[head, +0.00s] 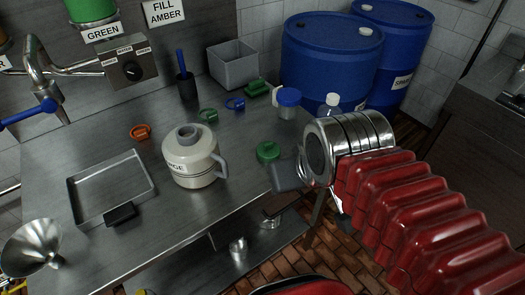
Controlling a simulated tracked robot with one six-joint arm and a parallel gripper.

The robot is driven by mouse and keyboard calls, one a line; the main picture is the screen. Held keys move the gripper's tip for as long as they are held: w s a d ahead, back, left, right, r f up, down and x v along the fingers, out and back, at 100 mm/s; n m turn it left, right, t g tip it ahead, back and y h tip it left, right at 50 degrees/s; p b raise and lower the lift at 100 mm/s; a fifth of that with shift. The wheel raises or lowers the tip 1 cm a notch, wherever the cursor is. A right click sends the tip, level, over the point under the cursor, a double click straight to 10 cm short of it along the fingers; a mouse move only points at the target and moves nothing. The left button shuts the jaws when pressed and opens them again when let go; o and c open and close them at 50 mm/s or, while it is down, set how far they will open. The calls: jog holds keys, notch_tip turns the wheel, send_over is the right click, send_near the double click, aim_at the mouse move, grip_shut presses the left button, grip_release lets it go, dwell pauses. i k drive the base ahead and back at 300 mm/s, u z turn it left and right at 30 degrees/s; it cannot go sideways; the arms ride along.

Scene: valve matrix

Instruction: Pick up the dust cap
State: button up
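Which item is the dust cap is not certain. A round green cap (268,151) lies on the steel bench near its front edge. An orange ring-shaped cap (141,131), a green ring-shaped cap (208,115) and a blue ring-shaped cap (235,103) lie further back and left. My gripper (284,178) is at the bench's front edge, just below and right of the round green cap in the picture. A gap between them cannot be judged. The fingers are seen edge-on and dark, so their opening is hidden. Nothing is visibly held.
A cream jug (194,157) stands left of my gripper. A shallow metal tray (82,204) and funnel (34,245) are at left. Blue drums (325,62) are beyond the bench.

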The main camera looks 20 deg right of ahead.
aim_at(267, 152)
jog(key=u, duration=1.35)
jog(key=k, duration=0.9)
jog(key=u, duration=0.45)
jog(key=i, duration=0.5)
jog(key=z, duration=0.05)
